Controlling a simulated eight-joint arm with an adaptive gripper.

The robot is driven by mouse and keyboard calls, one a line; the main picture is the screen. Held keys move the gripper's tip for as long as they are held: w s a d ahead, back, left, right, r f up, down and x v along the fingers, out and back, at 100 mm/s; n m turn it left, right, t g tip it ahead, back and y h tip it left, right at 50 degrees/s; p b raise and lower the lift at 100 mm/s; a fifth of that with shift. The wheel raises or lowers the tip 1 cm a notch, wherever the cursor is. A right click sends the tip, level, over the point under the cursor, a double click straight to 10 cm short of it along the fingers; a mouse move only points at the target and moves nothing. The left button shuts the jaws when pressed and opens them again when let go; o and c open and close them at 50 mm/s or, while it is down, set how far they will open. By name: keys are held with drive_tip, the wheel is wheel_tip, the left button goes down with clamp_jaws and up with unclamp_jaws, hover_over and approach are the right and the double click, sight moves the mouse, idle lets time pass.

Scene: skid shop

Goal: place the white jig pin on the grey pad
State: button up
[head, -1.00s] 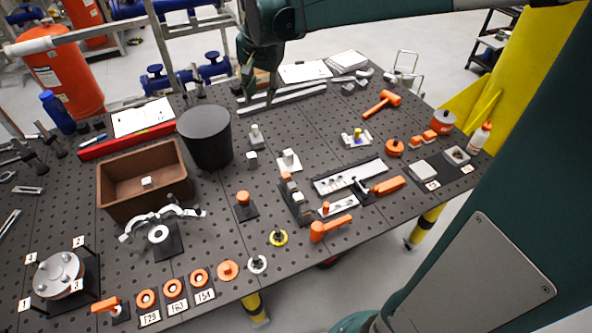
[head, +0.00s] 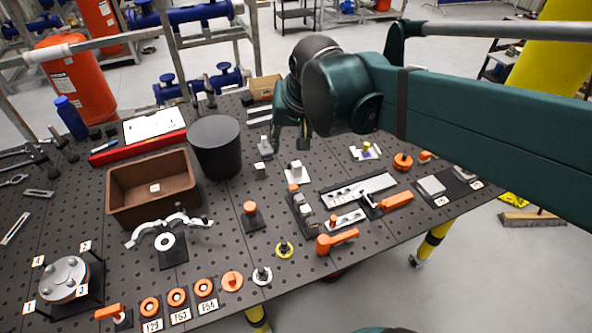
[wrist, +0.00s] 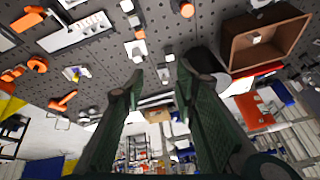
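My gripper (head: 289,147) points down above the table, just beyond the pin in the head view. In the wrist view my gripper (wrist: 161,72) has its two green fingers spread apart with nothing between them. A light grey square pad (head: 431,185) lies at the table's right side, bare on top; I take this as the grey pad.
A black bucket (head: 215,146) and a brown bin (head: 152,190) stand to the left. A small white block (head: 260,167) and a grey post (head: 265,148) are near the pin. A slotted metal plate (head: 358,189) and orange-handled clamps (head: 397,200) lie between pin and pad.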

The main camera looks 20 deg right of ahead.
drive_tip(key=s+f+n+t, duration=0.1)
drive_tip(key=s+f+n, duration=0.2)
drive_tip(key=s, duration=0.8)
drive_tip(key=shift+s+a+f+n+t, duration=0.3)
drive_tip(key=shift+a+f+n+t, duration=0.1)
drive_tip(key=shift+f, duration=0.55)
wheel_tip(320, 180, down, 12)
drive_tip(key=b, duration=1.2)
drive_tip(key=shift+f, duration=0.15)
